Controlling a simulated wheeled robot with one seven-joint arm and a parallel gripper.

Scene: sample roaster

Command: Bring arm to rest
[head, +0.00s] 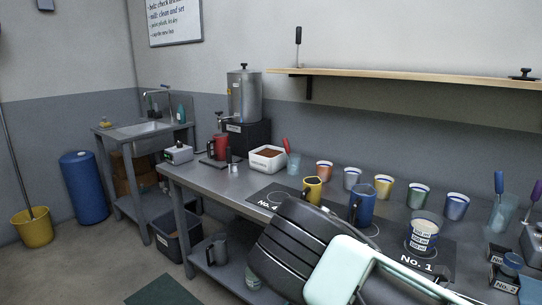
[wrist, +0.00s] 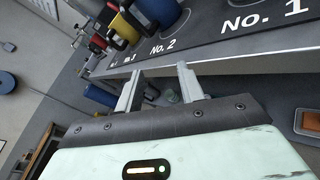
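My arm (head: 345,268) reaches across the lower right of the head view, in front of the counter (head: 236,184), and hides part of its front. My gripper (wrist: 159,72) shows in the wrist view with its two fingers spread apart and nothing between them. Its fingertips are close to the counter's front edge in that view; I cannot tell whether they touch it. The fingertips cannot be made out in the head view.
The black mat holds a yellow mug (head: 312,190), a blue mug (head: 362,205) and a labelled cup (head: 422,232) at No. 1. Several coloured cups line the back. A shelf (head: 420,85) hangs above. Open floor (head: 95,268) lies left, with a yellow bucket (head: 34,228) and blue cylinder (head: 84,187).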

